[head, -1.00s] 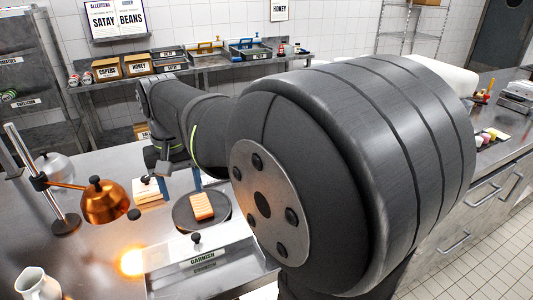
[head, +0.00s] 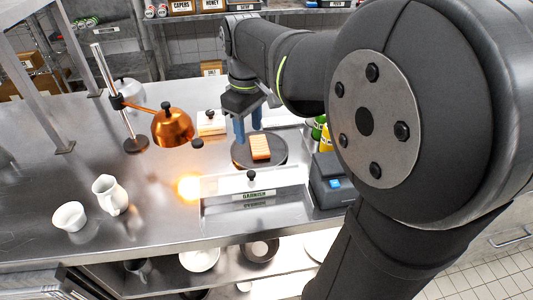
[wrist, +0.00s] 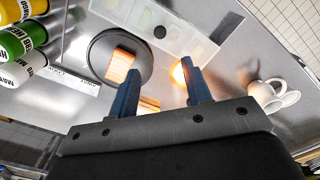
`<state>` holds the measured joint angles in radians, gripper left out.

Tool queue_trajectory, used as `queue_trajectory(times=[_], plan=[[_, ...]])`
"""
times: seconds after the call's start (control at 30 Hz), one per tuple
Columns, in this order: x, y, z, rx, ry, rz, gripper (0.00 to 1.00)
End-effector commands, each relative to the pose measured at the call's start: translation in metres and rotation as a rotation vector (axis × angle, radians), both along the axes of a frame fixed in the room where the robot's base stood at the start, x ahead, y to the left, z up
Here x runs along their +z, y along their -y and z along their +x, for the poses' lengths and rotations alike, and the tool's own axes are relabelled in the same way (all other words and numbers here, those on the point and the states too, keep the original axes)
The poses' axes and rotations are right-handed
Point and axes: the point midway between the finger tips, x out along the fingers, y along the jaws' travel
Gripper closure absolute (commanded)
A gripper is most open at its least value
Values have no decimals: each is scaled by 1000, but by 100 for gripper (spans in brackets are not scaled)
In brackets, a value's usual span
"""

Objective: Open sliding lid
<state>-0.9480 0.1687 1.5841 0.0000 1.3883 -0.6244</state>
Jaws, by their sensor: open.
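The garnish box (head: 254,201) stands on the steel counter, its labelled front towards the head camera. A pale lid with a black knob (head: 251,176) covers its top and looks closed. In the wrist view the knob (wrist: 160,32) sits on the see-through lid, with several pale compartments showing beneath. My gripper (head: 248,127) is open and empty, its blue fingers pointing down behind the round dark plate, apart from the knob. In the wrist view the open gripper (wrist: 160,72) has the knob beyond the gap between its fingertips.
A dark round plate (head: 240,156) bears an orange block (head: 261,147) just behind the box. A copper heat lamp (head: 172,127) hangs to the left, its glow beside the box. A white jug (head: 110,195) and cup (head: 69,217) stand left. A dark device (head: 330,180) stands right.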

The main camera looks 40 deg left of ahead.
Motion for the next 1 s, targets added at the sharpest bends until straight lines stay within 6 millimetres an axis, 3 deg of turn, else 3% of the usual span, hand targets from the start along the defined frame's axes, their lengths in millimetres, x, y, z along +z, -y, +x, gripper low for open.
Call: queue_trajectory(times=[0.4,0.6,0.8,1.0], plan=[[-93,1,-1,-1,-3,-5,55],[-126,0,0,-2,-3,-4,55],[-141,0,0,-2,-1,-1,55],[-143,0,0,-2,0,0,55]])
